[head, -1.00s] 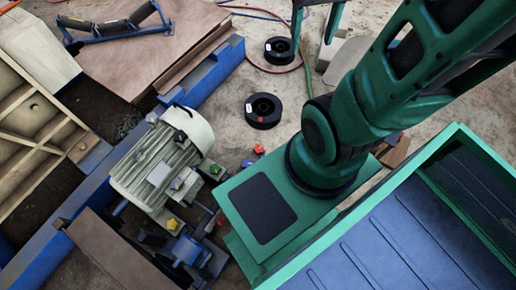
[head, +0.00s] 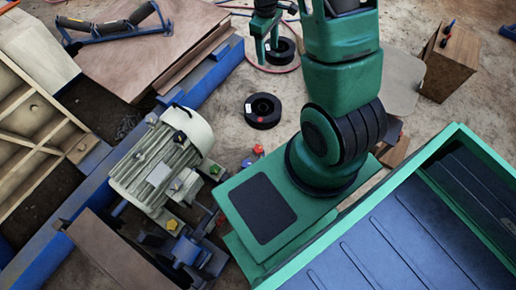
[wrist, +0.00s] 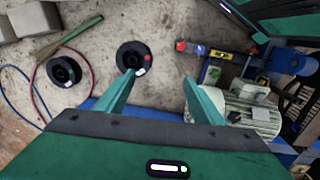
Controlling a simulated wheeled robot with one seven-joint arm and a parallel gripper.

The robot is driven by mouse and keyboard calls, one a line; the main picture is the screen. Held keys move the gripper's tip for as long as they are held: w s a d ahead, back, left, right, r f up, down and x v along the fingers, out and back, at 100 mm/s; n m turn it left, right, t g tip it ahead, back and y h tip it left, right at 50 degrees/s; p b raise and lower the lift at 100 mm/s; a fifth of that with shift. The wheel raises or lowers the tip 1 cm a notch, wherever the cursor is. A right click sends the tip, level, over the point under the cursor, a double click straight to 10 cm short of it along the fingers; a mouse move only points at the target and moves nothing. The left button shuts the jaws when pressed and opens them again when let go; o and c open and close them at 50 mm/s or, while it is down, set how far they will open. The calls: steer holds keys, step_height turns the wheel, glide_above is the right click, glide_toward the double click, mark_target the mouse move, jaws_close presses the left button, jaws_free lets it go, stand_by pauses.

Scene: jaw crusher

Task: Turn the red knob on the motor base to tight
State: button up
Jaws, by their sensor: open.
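The grey-white ribbed motor (head: 160,165) sits on a blue frame at left centre. A small red knob (head: 258,149) stands to its right, near a blue knob (head: 247,163). The red knob also shows in the wrist view (wrist: 181,46), up and right of my fingertips and apart from them. The knob's marking and turn position are too small to read. My gripper (head: 264,56) is at the top middle of the head view, beyond the knob. In the wrist view my gripper (wrist: 158,78) has its fingers wide apart with nothing between them.
Two black spools lie on the sandy floor, one nearer (head: 263,111) and one farther (head: 281,50). A green knob (head: 215,169) and a yellow knob (head: 171,224) are by the motor. A wooden box (head: 450,62) stands at right. Bare floor lies between the spools and motor.

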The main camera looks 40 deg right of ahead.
steer(key=w+f+n, duration=0.3)
steer(key=w+f, duration=0.1)
steer(key=f, duration=0.7)
steer(key=n+y, duration=0.1)
steer(key=n, duration=0.9)
glide_toward(258, 149)
step_height(258, 149, down, 8)
steer(key=shift+s+f, duration=0.1)
steer(key=shift+f, duration=0.1)
steer(key=c, duration=1)
steer(key=shift+c, duration=0.2)
